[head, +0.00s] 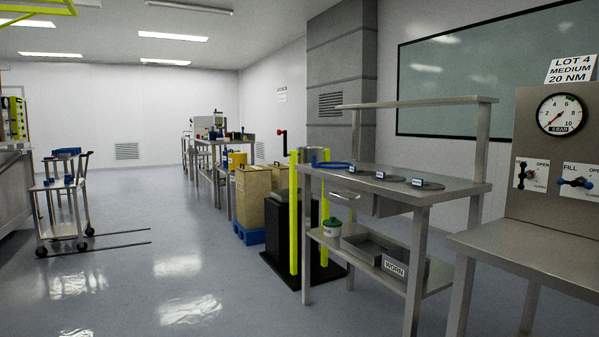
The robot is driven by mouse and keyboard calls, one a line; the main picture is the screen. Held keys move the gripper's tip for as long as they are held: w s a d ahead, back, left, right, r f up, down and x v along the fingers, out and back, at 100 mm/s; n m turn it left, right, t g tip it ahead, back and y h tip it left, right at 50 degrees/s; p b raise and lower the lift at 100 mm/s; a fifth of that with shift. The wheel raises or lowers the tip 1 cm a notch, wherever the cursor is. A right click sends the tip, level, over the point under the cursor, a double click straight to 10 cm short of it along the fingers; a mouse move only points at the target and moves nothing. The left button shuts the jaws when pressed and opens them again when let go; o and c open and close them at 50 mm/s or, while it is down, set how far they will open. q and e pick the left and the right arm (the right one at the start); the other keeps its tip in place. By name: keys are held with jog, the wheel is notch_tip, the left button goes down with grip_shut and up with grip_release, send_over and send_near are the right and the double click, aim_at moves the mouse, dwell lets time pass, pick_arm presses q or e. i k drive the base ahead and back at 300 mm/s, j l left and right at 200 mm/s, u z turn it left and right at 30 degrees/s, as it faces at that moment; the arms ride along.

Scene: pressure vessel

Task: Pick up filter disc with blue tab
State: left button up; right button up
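Several flat dark discs lie in a row on top of the steel workbench (455,190) at the right of the head view. I see a left disc (363,172), a middle disc (395,180) and a right disc (434,187). Each has a small white and blue label or tab at its left edge. They are too small to read, and I cannot tell which tab differs. Neither of my grippers is in view.
Yellow posts (294,220) stand left of the bench. A gauge panel (550,100) is at right, a cart (62,195) at left. The middle floor is clear.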

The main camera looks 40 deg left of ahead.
aim_at(417, 183)
jog(key=i+j, duration=0.2)
jog(key=j, duration=0.25)
jog(key=i+j+u, duration=0.15)
jog(key=j, duration=0.25)
jog(key=i+j, duration=0.2)
jog(key=j, duration=0.25)
jog(key=i+j+u, duration=0.1)
jog(key=j, duration=0.3)
jog(key=i+j, duration=0.35)
jog(key=j+u, duration=0.05)
